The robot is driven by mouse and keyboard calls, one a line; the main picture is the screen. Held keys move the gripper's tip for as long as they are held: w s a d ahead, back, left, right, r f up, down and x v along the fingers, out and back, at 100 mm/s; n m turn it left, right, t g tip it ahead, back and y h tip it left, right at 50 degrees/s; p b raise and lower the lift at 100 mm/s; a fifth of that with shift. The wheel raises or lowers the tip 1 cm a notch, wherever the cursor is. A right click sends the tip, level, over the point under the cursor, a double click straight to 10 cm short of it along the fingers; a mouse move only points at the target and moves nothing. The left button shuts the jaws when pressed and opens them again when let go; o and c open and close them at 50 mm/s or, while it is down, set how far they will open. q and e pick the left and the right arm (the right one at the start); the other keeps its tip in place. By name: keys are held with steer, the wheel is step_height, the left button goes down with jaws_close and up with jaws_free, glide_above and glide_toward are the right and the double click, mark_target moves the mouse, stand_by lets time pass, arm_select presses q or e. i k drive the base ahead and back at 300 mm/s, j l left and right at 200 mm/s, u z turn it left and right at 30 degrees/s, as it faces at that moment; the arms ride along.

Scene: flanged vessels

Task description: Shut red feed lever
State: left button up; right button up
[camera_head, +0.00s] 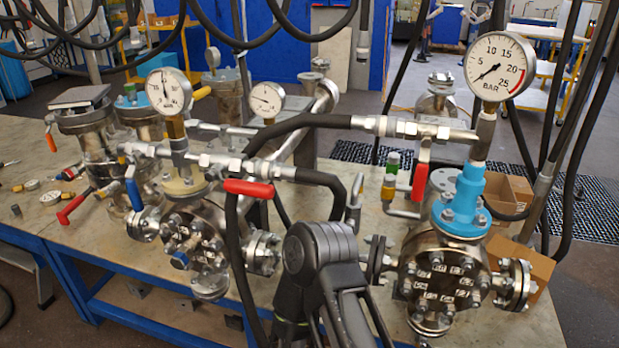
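Several red levers show, and no label says which is the feed lever. A red lever (420,182) hangs down from the horizontal pipe at the right vessel (440,275), across that pipe. Another red lever (249,188) lies roughly level in front of the pipe at the middle vessel (190,232). A third red lever (72,208) slants at the left vessel (100,150). A black part of mine, probably my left gripper (350,315), is at the bottom centre, apart from the levers in the picture. Its fingertips are not clear. My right gripper is out of view.
A blue lever (132,190) sits beside the middle vessel. Pressure gauges (499,67) stand above the pipes. Black hoses (300,125) cross the space between the vessels. The bench top (345,175) has small loose parts at left and cardboard boxes (510,192) at right.

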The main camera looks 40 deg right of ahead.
mark_target(262, 191)
steer(key=k+l, duration=0.85)
steer(key=l, duration=0.2)
